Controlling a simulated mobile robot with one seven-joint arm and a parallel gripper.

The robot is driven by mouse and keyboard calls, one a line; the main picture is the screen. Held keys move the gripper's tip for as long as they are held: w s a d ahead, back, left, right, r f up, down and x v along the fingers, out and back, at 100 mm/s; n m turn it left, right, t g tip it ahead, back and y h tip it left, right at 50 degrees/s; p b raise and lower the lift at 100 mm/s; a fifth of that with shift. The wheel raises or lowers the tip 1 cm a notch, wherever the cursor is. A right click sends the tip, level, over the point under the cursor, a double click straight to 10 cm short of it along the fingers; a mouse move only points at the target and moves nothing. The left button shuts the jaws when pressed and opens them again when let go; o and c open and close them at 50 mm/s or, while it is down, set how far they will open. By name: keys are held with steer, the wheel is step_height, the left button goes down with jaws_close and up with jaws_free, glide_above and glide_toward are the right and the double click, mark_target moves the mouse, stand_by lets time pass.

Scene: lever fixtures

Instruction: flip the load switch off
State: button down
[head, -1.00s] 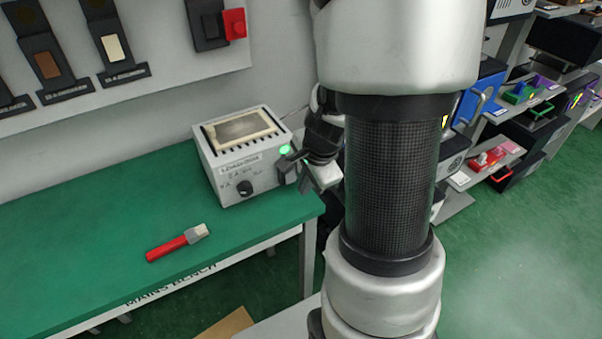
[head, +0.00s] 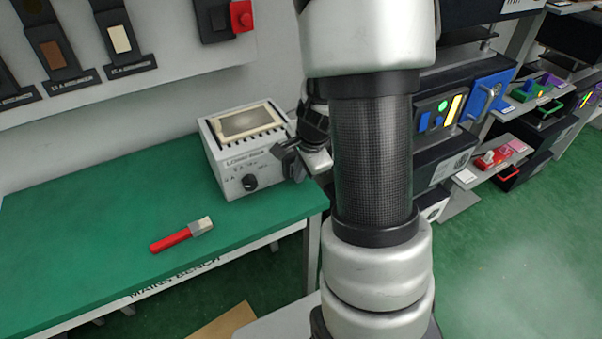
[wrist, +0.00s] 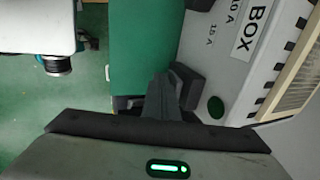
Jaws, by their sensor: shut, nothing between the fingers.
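The load box (head: 228,160) is a pale box with a framed window on top, standing at the right end of the green bench. Its front has a black knob (head: 250,181). In the wrist view the box (wrist: 222,68) fills the right side, with a round dark green lamp (wrist: 215,107) that looks unlit. A dark block (wrist: 187,86), perhaps the load switch, sits on the box's face beside my fingers. My gripper (wrist: 163,98) is shut and empty, close against this block; I cannot tell if they touch. In the head view my gripper (head: 290,160) hides the front's right part.
A red-handled tool (head: 182,235) lies on the green bench (head: 90,230), left of the box. A wall panel (head: 180,65) with switches is behind. Shelves with a blue unit (head: 487,98) stand to the right. The bench's left part is mostly clear.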

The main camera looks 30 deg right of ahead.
steer(key=shift+r, duration=0.1)
steer(key=shift+r+p, duration=0.8)
steer(key=shift+f, duration=0.1)
